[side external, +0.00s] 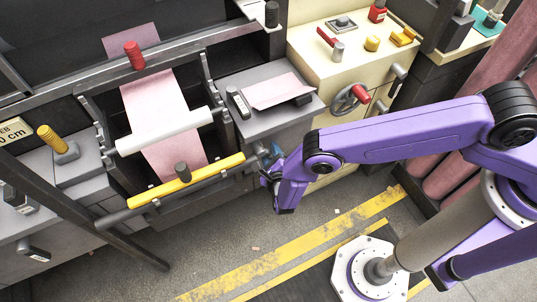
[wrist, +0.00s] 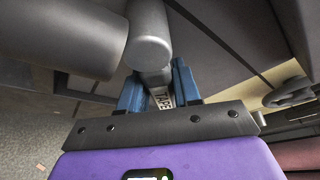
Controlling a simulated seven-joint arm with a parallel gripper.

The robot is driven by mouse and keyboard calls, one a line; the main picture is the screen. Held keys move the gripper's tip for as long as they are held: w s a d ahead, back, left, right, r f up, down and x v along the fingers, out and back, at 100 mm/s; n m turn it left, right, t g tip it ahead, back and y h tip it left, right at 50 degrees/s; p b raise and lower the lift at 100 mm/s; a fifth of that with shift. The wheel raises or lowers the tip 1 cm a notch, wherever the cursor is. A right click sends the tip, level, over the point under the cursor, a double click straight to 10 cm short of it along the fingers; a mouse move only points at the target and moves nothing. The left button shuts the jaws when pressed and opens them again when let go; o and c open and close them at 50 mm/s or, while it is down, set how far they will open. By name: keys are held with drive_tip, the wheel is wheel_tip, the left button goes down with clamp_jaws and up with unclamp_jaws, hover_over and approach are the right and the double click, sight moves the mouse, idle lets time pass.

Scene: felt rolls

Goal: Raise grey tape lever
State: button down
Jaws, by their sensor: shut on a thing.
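The grey tape lever (wrist: 150,45) shows in the wrist view as a light grey rounded handle on a shank with a "TAPE" label, partly hidden at its lower end by my fingers. My gripper (wrist: 158,92) has its two blue fingers on either side of the labelled part and is shut on it. In the side external view my gripper (side external: 268,154) is at the right end of the yellow bar, low beside the grey cabinet. The lever cannot be made out clearly there.
A thick dark grey cylinder (wrist: 75,35) lies close left of the lever. The yellow bar (side external: 185,181) and white roller (side external: 165,131) carry pink felt (side external: 160,100). A handwheel (side external: 347,100) with a red knob is on the cream cabinet (side external: 300,40). The striped floor in front is open.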

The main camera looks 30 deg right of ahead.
drive_tip(key=shift+d+r+n+h, duration=0.25)
drive_tip(key=shift+n+h, duration=0.05)
drive_tip(key=shift+n, duration=0.4)
drive_tip(key=c, duration=0.9)
unclamp_jaws()
drive_tip(key=v, duration=1.7)
drive_tip(key=shift+s+f, duration=0.15)
drive_tip(key=shift+s, duration=0.15)
